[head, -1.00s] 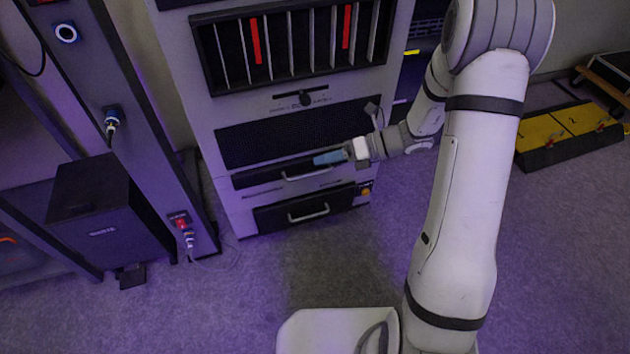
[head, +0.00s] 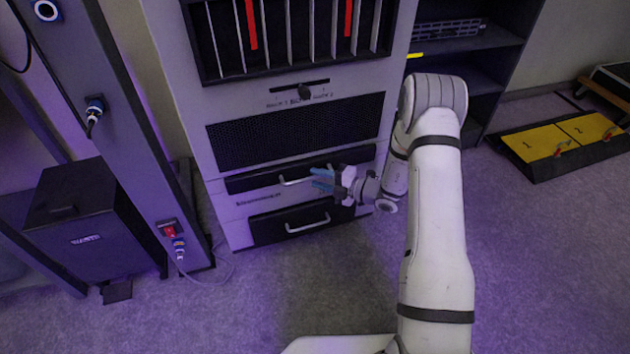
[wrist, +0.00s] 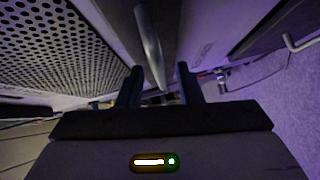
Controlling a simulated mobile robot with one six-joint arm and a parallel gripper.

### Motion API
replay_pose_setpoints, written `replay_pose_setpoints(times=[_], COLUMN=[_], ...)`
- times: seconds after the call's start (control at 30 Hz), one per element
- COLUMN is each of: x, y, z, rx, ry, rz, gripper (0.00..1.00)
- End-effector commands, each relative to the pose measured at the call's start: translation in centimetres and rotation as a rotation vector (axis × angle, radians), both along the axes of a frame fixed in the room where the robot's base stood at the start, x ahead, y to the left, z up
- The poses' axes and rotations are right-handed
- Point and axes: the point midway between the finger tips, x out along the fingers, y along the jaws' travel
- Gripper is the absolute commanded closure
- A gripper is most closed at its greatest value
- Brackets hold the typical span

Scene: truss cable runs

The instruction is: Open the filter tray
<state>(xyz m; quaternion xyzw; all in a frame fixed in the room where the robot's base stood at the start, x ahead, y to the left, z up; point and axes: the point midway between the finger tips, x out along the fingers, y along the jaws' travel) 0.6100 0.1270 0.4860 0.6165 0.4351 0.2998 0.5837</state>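Two dark drawer fronts with pale bar handles sit low on the grey cabinet. The upper front (head: 243,183) is just under the mesh panel and the lower front (head: 268,229) is below it. I cannot read which is labelled the filter tray. My gripper (head: 320,180) is at the upper handle (head: 291,183), its blue fingers spread apart. In the wrist view the dark fingers (wrist: 160,76) are open, with the handle bar (wrist: 150,45) reaching between them. I cannot tell whether they touch it. Both drawers look closed.
A black box (head: 88,215) and a post with cables (head: 130,150) stand at left. Yellow numbered plates (head: 560,140) lie at right. The floor before the cabinet is clear.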

Motion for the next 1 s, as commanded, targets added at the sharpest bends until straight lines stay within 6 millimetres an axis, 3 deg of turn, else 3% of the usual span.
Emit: replay_pose_setpoints(times=[0.2,0.47,0.83,1.0], x=[0.69,0.75,0.74,0.73], y=[1.53,1.58,1.55,1.55], z=[-0.25,-0.19,-0.19,-0.20], rx=[0.000,0.000,0.000,0.000], ry=[0.000,-0.001,-0.001,-0.001], rz=[0.001,0.000,0.000,0.000], gripper=[0.68,0.68,0.99,1.00])
